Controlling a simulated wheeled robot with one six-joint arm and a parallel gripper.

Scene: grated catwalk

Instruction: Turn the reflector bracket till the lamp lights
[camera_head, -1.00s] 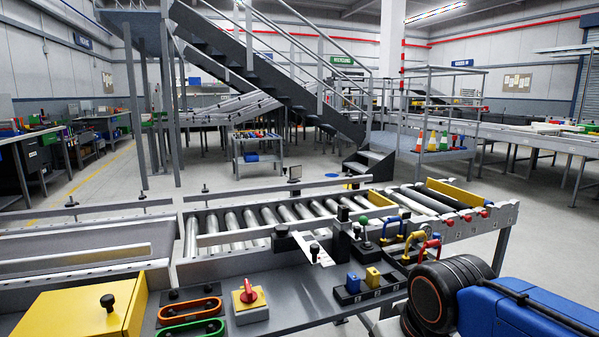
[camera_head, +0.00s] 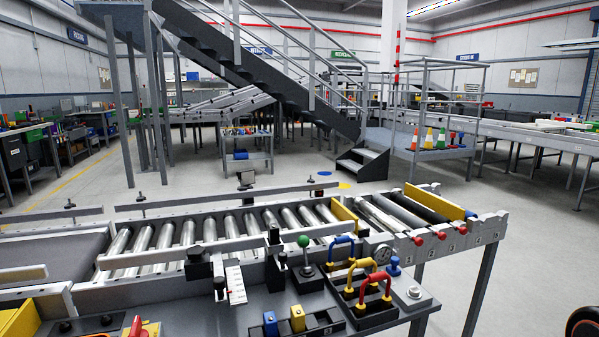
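A small dark square plate on a short stand (camera_head: 246,179) rises at the far rail of the roller conveyor; it may be the reflector bracket, but I cannot tell for sure. A black block (camera_head: 198,264) with a white scale plate (camera_head: 235,281) beside it sits on the near rail. I cannot make out a lit lamp or tell which part is the lamp. My gripper is out of view. Only a dark rounded piece of my arm with an orange ring (camera_head: 585,326) shows at the lower right edge.
The roller conveyor (camera_head: 190,232) crosses the middle. Open floor (camera_head: 535,235) lies to the right.

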